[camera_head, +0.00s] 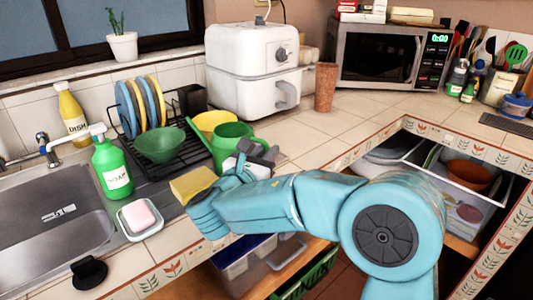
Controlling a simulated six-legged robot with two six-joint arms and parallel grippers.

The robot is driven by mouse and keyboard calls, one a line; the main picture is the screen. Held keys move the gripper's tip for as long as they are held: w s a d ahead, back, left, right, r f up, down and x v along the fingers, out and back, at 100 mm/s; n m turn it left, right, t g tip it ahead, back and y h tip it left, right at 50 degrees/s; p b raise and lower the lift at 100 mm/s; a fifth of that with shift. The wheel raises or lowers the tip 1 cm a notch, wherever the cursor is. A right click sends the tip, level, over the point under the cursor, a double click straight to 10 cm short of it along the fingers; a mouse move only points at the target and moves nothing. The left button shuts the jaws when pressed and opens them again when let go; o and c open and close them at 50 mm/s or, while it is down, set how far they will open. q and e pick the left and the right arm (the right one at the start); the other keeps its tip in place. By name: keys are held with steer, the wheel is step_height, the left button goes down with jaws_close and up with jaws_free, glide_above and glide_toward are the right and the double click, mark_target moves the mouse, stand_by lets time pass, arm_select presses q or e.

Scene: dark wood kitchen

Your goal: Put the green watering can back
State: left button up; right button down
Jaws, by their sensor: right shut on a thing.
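The green watering can (230,133) stands upright at the right end of the black dish rack, with its spout pointing left. I cannot tell whether its base rests on the rack or the counter. My right gripper (256,154) reaches in from the lower right and is shut on the can's near right side. The gripper and my blue arm hide the can's lower part and the grip itself. My left gripper is not in view.
The black dish rack (178,160) holds a green bowl (160,145) and several plates. A yellow sponge (194,184), a soap dish (140,217) and a green soap bottle (112,168) are near the sink (45,225). A white air fryer (255,70) stands behind.

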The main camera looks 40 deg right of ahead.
steer(key=c, duration=1.3)
jaws_free()
steer(key=shift+f, duration=0.1)
steer(key=shift+o, duration=1.1)
steer(key=p+v, duration=0.1)
steer(key=v, duration=1)
steer(key=shift+s+a, duration=0.1)
steer(key=shift+a, duration=0.2)
steer(key=shift+s+a, duration=0.15)
steer(key=shift+a, duration=0.1)
